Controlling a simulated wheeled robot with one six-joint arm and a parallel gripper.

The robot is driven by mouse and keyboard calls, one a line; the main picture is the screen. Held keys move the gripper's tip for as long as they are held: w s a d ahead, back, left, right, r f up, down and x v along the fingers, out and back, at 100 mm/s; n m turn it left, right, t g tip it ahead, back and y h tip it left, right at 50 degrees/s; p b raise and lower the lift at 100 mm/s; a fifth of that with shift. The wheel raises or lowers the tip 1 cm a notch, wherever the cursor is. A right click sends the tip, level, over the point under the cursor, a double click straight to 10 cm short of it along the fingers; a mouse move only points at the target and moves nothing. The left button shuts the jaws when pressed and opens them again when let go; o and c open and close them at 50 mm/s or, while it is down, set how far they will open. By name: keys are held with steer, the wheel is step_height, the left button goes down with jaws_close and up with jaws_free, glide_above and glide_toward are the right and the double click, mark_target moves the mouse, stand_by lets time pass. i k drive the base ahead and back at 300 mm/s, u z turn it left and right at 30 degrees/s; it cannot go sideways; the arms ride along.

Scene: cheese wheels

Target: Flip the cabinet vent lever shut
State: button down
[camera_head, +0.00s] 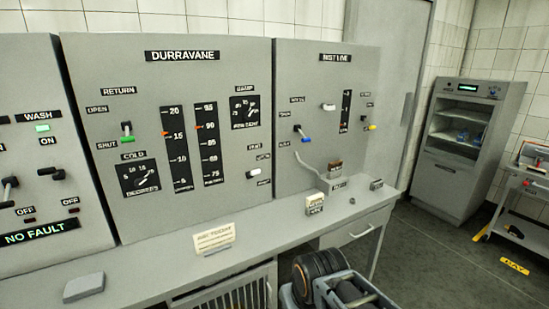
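Several small levers show on the grey wall panels, and I cannot read which one is labelled cabinet vent. Dark and grey parts of my arm show at the bottom centre, below the desk edge. My gripper's fingertips are not visible.
A grey desk ledge (150,262) runs below the panels, with a small sign (214,238), a grey block (83,287) and small labelled boxes. A glass-fronted cabinet (459,140) stands at back right, near a cart (530,190). Floor at right is open.

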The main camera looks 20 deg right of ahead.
mark_target(253, 173)
steer(key=u, duration=0.15)
steer(key=i, duration=1.05)
steer(key=u, duration=0.55)
